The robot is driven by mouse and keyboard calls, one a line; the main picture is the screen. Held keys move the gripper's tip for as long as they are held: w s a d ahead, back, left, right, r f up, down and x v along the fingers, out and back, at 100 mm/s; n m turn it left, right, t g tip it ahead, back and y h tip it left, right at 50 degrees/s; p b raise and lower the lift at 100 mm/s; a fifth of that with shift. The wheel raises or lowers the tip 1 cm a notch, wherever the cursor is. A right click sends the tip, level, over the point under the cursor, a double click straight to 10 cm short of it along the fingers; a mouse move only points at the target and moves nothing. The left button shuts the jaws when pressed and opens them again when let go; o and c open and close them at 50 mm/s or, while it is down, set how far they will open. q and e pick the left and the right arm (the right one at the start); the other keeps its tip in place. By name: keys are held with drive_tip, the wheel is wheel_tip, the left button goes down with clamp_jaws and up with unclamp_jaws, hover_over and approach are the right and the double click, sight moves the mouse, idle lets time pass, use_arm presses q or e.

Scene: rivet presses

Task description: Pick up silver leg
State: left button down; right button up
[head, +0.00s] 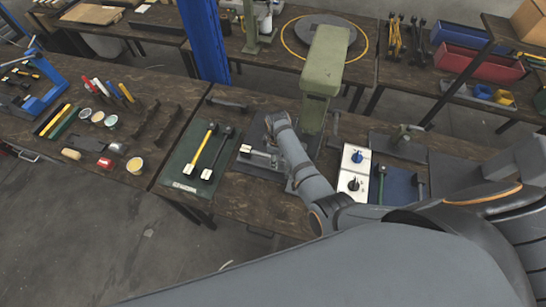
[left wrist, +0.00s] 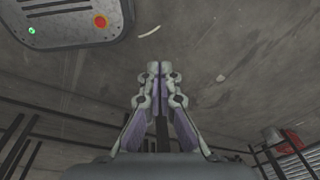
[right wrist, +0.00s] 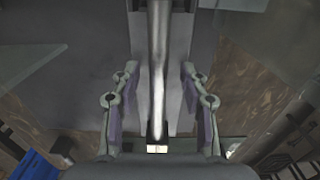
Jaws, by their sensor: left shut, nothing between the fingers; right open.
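The silver leg (right wrist: 157,60) lies lengthwise between the fingers of my right gripper (right wrist: 159,70) in the right wrist view. The fingers are apart, with a gap on each side of the rod. A small white block (right wrist: 157,149) shows at its near end. In the head view the white end (head: 245,150) shows on the grey press base; my right arm hides part of the leg. My left gripper (left wrist: 159,68) is shut and empty, pointing over the bare floor in the left wrist view. It is not seen in the head view.
A green press (head: 322,75) stands behind my right arm. A dark green mat (head: 175,172) left of it holds a yellow leg (head: 201,147) and a black leg (head: 217,152). Hand tools crowd the left bench.

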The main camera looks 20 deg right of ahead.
drive_tip(key=shift+w+f, duration=0.15)
drive_tip(key=shift+f, duration=0.15)
clamp_jaws()
drive_tip(key=shift+r, duration=0.15)
